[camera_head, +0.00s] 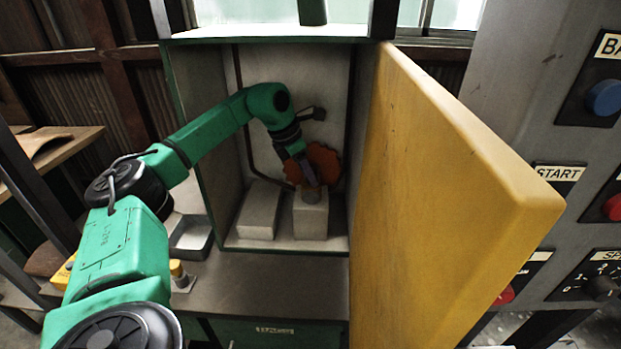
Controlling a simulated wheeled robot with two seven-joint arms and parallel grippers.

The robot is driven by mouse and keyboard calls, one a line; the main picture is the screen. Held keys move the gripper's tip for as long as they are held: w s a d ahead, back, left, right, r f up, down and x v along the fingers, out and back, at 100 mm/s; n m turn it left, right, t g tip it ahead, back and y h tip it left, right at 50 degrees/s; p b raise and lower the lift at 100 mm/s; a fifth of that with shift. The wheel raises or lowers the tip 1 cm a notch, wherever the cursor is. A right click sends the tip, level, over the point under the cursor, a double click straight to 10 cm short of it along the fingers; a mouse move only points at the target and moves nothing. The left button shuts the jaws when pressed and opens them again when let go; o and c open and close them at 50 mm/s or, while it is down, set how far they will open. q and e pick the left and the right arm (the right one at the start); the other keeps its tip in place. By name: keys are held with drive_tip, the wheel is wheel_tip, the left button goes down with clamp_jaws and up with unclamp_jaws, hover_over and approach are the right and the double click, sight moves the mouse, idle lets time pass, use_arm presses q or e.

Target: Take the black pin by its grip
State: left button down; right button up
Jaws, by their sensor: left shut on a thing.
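My left arm reaches from the left into an open cabinet (215,150). My left gripper (311,181) points down in front of an orange-red toothed disc (326,163), just above a grey round piece (312,195) on a pale block (311,218). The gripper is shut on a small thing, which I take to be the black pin. The jaws and wrist hide it, so its shape and grip cannot be made out. I cannot tell whether the gripper touches the disc or the grey piece. My right gripper is not in view.
A second pale block (260,210) stands left of the first. The yellow cabinet door (440,190) swings out at the right, near the arm's way. A control panel with a blue button (604,97) is beyond it. A metal tray (190,237) lies left of the cabinet.

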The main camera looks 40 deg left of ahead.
use_arm(q)
wheel_tip(320, 180, up, 7)
drive_tip(key=shift+w+f, duration=0.1)
drive_tip(key=s+d+b, duration=0.3)
drive_tip(key=s+d, duration=0.1)
drive_tip(key=s, duration=0.4)
drive_tip(key=s+d+b, duration=0.3)
drive_tip(key=s+d, duration=0.2)
drive_tip(key=s, duration=0.3)
drive_tip(key=shift+w, duration=0.1)
